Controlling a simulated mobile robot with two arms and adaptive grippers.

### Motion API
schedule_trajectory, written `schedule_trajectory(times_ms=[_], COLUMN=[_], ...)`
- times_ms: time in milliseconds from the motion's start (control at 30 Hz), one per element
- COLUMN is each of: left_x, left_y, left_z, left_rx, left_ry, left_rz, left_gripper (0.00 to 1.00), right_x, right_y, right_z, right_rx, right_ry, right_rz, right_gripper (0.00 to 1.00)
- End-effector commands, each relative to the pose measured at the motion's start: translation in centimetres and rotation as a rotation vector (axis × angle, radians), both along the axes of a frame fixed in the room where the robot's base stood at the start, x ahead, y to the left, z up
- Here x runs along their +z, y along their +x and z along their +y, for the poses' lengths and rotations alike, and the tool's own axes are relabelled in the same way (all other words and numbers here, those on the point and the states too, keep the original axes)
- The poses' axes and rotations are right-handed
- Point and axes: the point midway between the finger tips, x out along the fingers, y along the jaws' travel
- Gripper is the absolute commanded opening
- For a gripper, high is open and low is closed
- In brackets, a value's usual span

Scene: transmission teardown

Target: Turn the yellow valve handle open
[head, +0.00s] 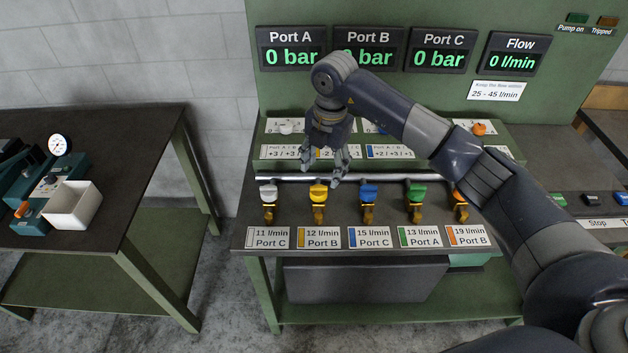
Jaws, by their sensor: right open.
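The yellow valve handle (318,193) sits second from the left in a row of valves along a pipe at the front of the bench. Contact with the handle cannot be made out. My left gripper is not in view.
White (268,192), blue (368,193), green (416,193) and orange valve handles flank the yellow one. Panel displays read 0 for Port A (291,58), Port B, Port C and Flow (514,56). A side table (120,150) with a white box (72,205) stands left, across a floor gap.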

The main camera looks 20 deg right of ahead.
Motion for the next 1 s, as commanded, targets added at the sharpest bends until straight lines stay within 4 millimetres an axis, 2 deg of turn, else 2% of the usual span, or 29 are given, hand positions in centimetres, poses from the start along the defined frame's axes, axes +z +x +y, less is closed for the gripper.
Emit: schedule_trajectory(times_ms=[167, 267, 400, 567, 800, 833, 1000], left_x=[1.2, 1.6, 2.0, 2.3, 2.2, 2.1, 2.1], left_y=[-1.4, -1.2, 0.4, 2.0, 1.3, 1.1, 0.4], left_z=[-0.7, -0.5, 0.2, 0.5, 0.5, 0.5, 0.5], left_rx=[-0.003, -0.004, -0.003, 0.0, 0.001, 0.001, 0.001], left_ry=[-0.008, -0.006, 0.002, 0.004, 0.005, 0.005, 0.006], left_rz=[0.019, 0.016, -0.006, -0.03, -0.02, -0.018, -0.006], left_gripper=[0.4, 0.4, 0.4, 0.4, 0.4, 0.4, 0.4], right_x=[-3.4, -5.2, -6.9, -7.8, -8.0, -8.0, -7.9], right_y=[0.1, 0.2, 0.4, 0.5, 0.5, 0.5, 0.5], right_z=[0.3, 0.4, 0.5, 0.5, 0.5, 0.5, 0.5], right_rx=[0.0, 0.0, 0.001, 0.001, 0.001, 0.002, 0.002], right_ry=[0.003, 0.002, 0.004, 0.004, 0.005, 0.005, 0.005], right_rz=[0.005, 0.006, 0.002, 0.001, 0.0, 0.0, 0.0], right_gripper=[0.57, 0.57, 0.57, 0.57, 0.57, 0.55, 0.16])
